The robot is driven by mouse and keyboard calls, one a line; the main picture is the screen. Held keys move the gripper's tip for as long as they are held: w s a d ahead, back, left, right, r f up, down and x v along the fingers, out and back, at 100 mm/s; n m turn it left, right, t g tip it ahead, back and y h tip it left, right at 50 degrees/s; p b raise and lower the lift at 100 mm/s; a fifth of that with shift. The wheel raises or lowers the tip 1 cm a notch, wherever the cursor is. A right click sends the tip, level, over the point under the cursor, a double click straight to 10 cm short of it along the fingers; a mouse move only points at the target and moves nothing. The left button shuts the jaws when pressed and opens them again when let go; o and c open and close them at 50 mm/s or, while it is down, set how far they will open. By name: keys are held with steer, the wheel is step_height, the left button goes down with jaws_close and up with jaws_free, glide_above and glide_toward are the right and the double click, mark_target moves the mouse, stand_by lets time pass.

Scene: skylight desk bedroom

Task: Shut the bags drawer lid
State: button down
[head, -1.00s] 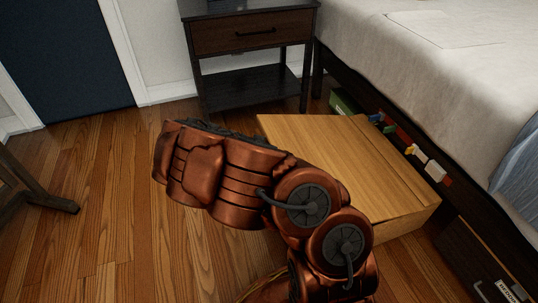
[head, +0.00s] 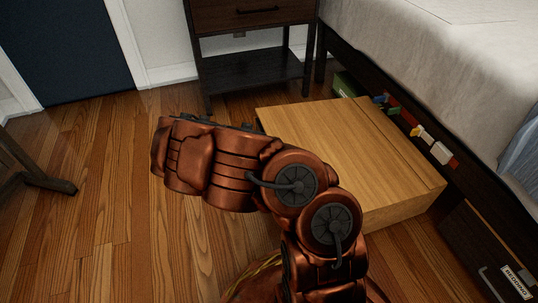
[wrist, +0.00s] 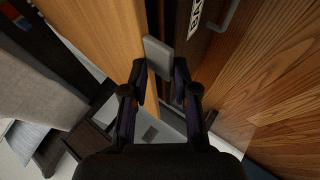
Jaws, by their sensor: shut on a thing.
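The wide light-wood lid (head: 345,145) lies flat over the drawer sticking out from under the bed in the head view. Its wood also fills the upper left of the wrist view (wrist: 95,25). A dark front with a partly cut-off label starting "BA" (wrist: 195,17) and a metal handle (wrist: 231,12) is beside it. My gripper (wrist: 162,80) has its fingers on either side of a small grey tab (wrist: 158,53) at the wood's edge. In the head view, my copper arm hides my gripper and the drawer's left side.
The bed (head: 430,60) stands on the right, with several small coloured things along the lid's far edge. A dark nightstand (head: 250,70) is behind. Another labelled dark drawer (head: 475,250) is at lower right.

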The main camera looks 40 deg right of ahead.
steer(key=c, duration=1.3)
jaws_free()
steer(key=shift+v, duration=6)
